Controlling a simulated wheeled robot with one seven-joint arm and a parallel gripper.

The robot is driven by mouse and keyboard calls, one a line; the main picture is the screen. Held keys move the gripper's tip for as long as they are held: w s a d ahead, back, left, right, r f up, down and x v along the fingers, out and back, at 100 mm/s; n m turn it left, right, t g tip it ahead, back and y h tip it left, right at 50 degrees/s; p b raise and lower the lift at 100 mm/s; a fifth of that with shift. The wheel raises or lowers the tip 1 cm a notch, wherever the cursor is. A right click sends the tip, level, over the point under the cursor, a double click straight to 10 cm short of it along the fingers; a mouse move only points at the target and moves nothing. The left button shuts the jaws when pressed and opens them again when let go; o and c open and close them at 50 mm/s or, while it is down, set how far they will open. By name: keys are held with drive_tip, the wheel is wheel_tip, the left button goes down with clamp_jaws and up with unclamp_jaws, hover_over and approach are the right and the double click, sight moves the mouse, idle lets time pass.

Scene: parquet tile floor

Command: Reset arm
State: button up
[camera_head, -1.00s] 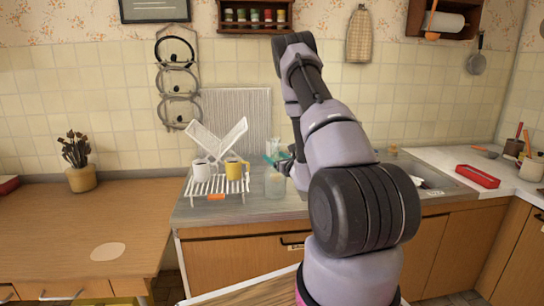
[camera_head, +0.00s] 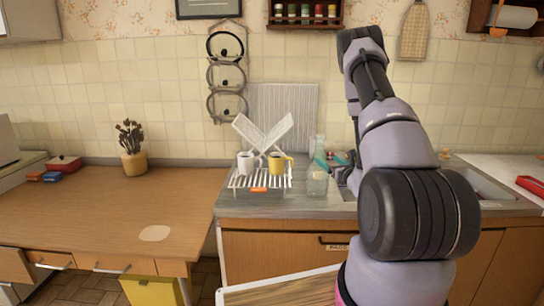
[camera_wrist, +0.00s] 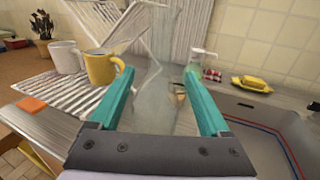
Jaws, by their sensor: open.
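My arm rises at the right of the head view and bends down behind itself to the counter. My gripper (camera_wrist: 158,78) shows two teal fingers spread wide apart in the wrist view, so it is open. In the head view, its teal fingers (camera_head: 334,160) show beside a clear glass container (camera_head: 317,184), partly hidden by my arm. In the wrist view, the clear glass (camera_wrist: 154,105) appears between or just beyond the fingers; I cannot tell whether they touch it.
A white dish rack (camera_head: 240,183) holds a white mug (camera_head: 246,162) and a yellow mug (camera_head: 277,165), left of the glass. A sink (camera_wrist: 265,135) lies right of my gripper. A wooden table (camera_head: 90,205) at left has much bare surface.

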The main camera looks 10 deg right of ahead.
drive_tip(key=s+a+r+n+g+y, duration=0.5)
drive_tip(key=a+r+n+y, duration=0.25)
drive_tip(key=a+r, duration=0.35)
drive_tip(key=s+a+r+n+g+y, duration=0.5)
drive_tip(key=a+r+n, duration=0.4)
drive_tip(key=a, duration=0.4)
drive_tip(key=s+a+r+n+g+h, duration=0.2)
drive_tip(key=s+n+g, duration=0.1)
drive_tip(key=s+n, duration=0.3)
drive_tip(key=s+a+r+n+g+h, duration=0.1)
drive_tip(key=s+r+n+g+h, duration=0.15)
drive_tip(key=s, duration=0.55)
drive_tip(key=s+d+r+n+t+h, duration=0.4)
drive_tip(key=s+d+r+n+h, duration=0.1)
drive_tip(key=d+n+h, duration=0.1)
drive_tip(key=shift+d+t+h, duration=0.35)
drive_tip(key=shift+d+h, duration=0.25)
drive_tip(key=shift+d, duration=0.45)
